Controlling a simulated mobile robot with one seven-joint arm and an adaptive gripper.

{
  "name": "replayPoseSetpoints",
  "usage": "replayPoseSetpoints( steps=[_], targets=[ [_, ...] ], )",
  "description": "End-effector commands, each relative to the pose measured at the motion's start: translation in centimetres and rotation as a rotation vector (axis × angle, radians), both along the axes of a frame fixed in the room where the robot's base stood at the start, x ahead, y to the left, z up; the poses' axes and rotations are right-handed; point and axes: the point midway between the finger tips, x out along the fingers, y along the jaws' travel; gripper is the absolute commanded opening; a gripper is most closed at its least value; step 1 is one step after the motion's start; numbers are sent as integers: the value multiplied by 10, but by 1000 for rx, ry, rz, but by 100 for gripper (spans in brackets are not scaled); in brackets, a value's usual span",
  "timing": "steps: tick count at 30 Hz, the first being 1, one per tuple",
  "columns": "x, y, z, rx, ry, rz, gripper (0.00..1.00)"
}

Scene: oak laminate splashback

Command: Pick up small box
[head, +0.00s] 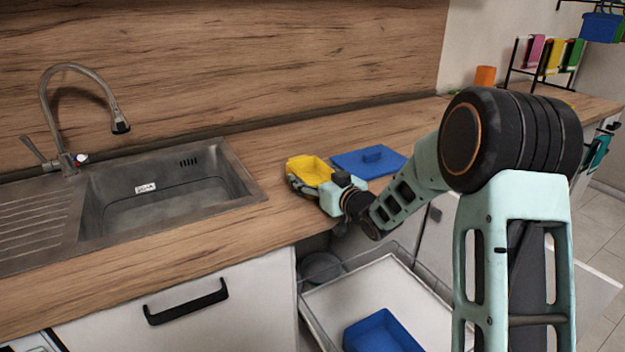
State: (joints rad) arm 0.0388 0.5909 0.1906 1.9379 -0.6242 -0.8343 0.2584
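A small yellow box (310,168), open at the top, is at the counter's edge, right of the sink. My gripper (300,185) is at the near side of this yellow box, reaching in from the right. Its dark fingers overlap the box's lower wall, so I cannot tell whether they grip it or whether the box touches the counter. A small blue box (382,332) sits in the open drawer below, well apart from my gripper.
The sink (160,205) is on the left. The open drawer (345,292) juts out below my arm. An orange cup (485,76) and a rack stand at the back right.

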Motion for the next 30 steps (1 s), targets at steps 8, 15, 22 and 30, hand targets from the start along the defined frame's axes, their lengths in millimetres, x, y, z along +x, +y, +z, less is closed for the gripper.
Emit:
replayPoseSetpoints(
  steps=[8, 15, 22, 30],
  targets=[
    [0, 0, 0, 1, -1, 0, 44],
    [0, 0, 7, 0, -4, 0, 44],
    [-1, -2, 39, 0, -5, -1, 44],
    [-35, -34, 93, -2, -6, -3, 44]
  ],
)
